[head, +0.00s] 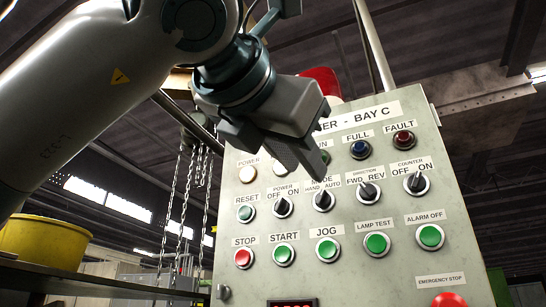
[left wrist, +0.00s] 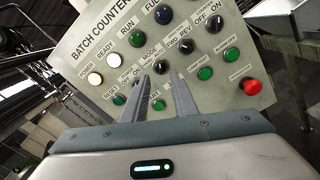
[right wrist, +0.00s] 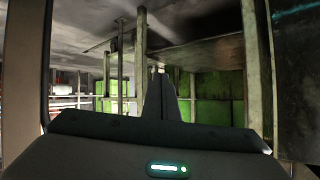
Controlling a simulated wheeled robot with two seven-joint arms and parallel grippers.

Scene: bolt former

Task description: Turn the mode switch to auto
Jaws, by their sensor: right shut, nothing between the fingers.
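The mode switch (head: 323,201) is a black rotary knob under a HAND/AUTO label on the grey control panel (head: 400,280). In the head view its handle is near upright; I cannot tell surely which label it points to. My left gripper (head: 303,160) is in front of the panel, just above and left of this knob, partly covering its MODE label. In the left wrist view my left gripper (left wrist: 160,74) has its fingers apart, with the mode switch (left wrist: 159,67) between and beyond the tips. Contact is not visible. My right gripper (right wrist: 159,76) is shut and empty, away from the panel.
The power knob (head: 283,206) and direction knob (head: 368,192) flank the mode switch closely. Several push buttons sit below, including the green jog button (head: 327,249). A red emergency stop (head: 449,300) is at lower right. A yellow bin (head: 42,243) stands left.

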